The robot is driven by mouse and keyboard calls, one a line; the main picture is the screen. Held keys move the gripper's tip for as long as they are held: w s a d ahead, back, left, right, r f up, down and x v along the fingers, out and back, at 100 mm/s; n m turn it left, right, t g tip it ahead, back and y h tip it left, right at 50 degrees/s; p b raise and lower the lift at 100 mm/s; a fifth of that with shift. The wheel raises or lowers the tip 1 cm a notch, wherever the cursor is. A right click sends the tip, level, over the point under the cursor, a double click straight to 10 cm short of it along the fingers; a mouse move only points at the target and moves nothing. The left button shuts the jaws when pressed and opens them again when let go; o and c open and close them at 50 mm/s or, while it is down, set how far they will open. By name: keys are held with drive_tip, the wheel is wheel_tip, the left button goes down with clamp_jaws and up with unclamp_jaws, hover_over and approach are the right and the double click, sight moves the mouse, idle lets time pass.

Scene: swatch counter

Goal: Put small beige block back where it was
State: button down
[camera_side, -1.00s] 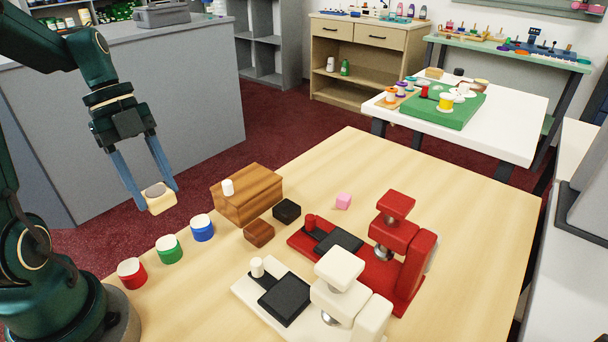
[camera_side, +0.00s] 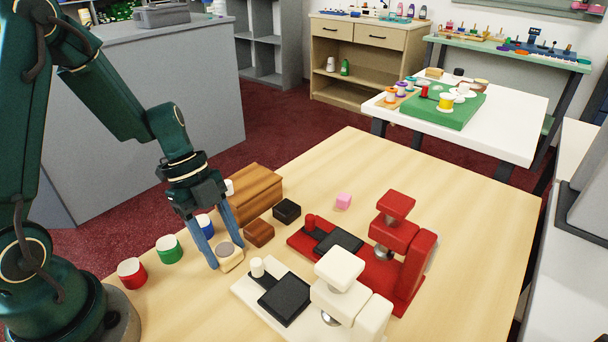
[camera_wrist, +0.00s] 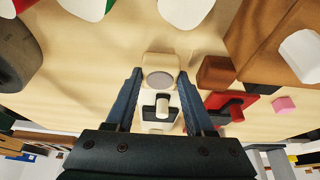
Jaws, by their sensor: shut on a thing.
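The small beige block (camera_side: 229,260) has a round grey spot on its top. My gripper (camera_side: 226,258) is shut on it, with the two blue fingers on either side of it. The block is low at the table, in front of the dark brown block; I cannot tell whether it touches the tabletop. In the wrist view the beige block (camera_wrist: 160,72) sits between the fingertips of my gripper (camera_wrist: 160,76).
A brown block (camera_side: 259,233) and a black block (camera_side: 287,210) lie close by. A white press (camera_side: 345,300) and a red press (camera_side: 400,240) stand to the right. Red (camera_side: 131,272), green (camera_side: 169,249) and blue cups stand left. A wooden box (camera_side: 253,190) is behind.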

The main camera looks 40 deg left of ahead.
drive_tip(key=shift+f, duration=0.15)
drive_tip(key=shift+c, duration=1.3)
unclamp_jaws()
drive_tip(key=shift+f, duration=0.1)
drive_tip(key=v, duration=1.2)
drive_tip(key=s+d+r+n+t+y, duration=0.3)
drive_tip(key=s+d+n+t+y, duration=0.1)
drive_tip(key=n, duration=1.4)
drive_tip(key=shift+s+d+r+t, duration=0.4)
drive_tip(key=shift+s+d+t, duration=0.5)
drive_tip(key=shift+s, duration=0.7)
